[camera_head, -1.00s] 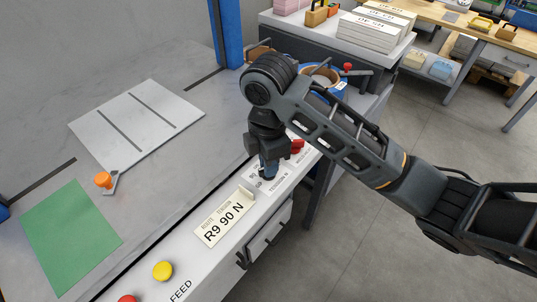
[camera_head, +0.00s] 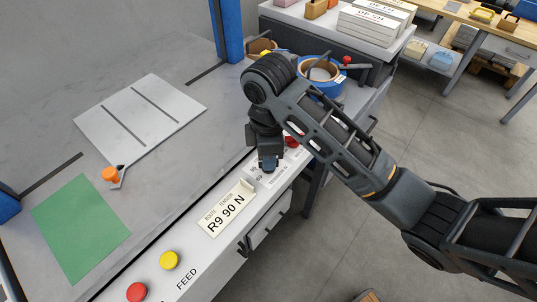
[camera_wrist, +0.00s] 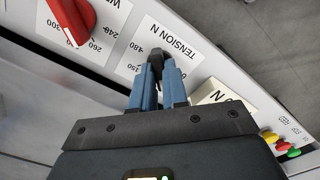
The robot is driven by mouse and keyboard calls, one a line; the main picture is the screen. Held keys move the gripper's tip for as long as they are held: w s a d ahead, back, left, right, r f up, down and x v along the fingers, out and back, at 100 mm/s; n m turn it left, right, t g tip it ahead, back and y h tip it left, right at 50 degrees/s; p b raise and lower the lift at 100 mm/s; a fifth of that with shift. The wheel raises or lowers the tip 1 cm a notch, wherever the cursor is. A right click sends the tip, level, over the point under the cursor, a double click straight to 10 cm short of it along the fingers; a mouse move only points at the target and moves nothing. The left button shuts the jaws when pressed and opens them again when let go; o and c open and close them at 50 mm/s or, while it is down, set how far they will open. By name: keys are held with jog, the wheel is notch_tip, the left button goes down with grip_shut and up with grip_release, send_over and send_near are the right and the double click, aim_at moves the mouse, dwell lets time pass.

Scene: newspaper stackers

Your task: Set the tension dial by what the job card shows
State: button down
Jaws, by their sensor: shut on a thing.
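The job card (camera_head: 226,212), cream, stands on the front ledge and reads "ROUTE TENSION R9 90 N". Its edge with "N" shows in the wrist view (camera_wrist: 221,95). Just beyond it, my gripper (camera_head: 267,163) points down over the white tension plate. In the wrist view, my gripper's blue fingers (camera_wrist: 158,72) are closed on the black tension dial (camera_wrist: 155,53).
A red knob (camera_wrist: 72,18) with its own scale sits beside the tension plate. Yellow (camera_head: 169,260) and red (camera_head: 137,292) buttons are on the near ledge. A green mat (camera_head: 80,228) and a grey plate (camera_head: 140,118) lie on the table. A blue ring-shaped item stands behind my arm.

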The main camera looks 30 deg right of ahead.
jog(key=c, duration=1.1)
grip_release()
jog(key=shift+c, duration=0.2)
notch_tip(320, 180, up, 8)
jog(key=p, duration=0.5)
jog(key=shift+f, duration=0.1)
